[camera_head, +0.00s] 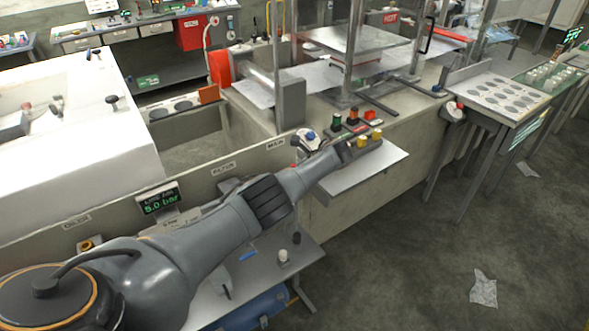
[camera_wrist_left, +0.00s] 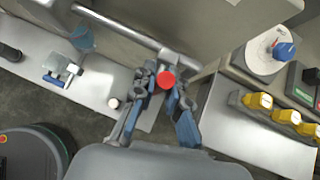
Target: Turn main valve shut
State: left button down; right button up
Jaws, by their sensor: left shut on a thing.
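The main valve shows in the left wrist view as a round red knob (camera_wrist_left: 166,80) on a grey metal pipe (camera_wrist_left: 125,30). My left gripper (camera_wrist_left: 163,90) is shut on it, with one blue-grey finger on each side of the red knob. In the head view a small red spot (camera_head: 293,165) shows just beyond my left wrist, below the "MAIN" label (camera_head: 276,145). My left arm comes in from the lower left and hides the fingers and most of the valve there. How far the valve is turned cannot be told. My right gripper is not in view.
A readout (camera_head: 160,200) shows 5.0 bar. Right of the valve are a white disc with a blue knob (camera_wrist_left: 284,52) and a box with several yellow buttons (camera_wrist_left: 258,100). A low panel (camera_head: 225,180) runs behind my arm. The floor at right is mostly clear.

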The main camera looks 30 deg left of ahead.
pick_arm(q)
jog(key=c, duration=1.3)
grip_release()
jog(key=shift+f, duration=0.1)
jog(key=shift+c, duration=0.2)
jog(key=v, duration=1.2)
jog(key=shift+w+d, duration=0.1)
jog(key=shift+w, duration=0.05)
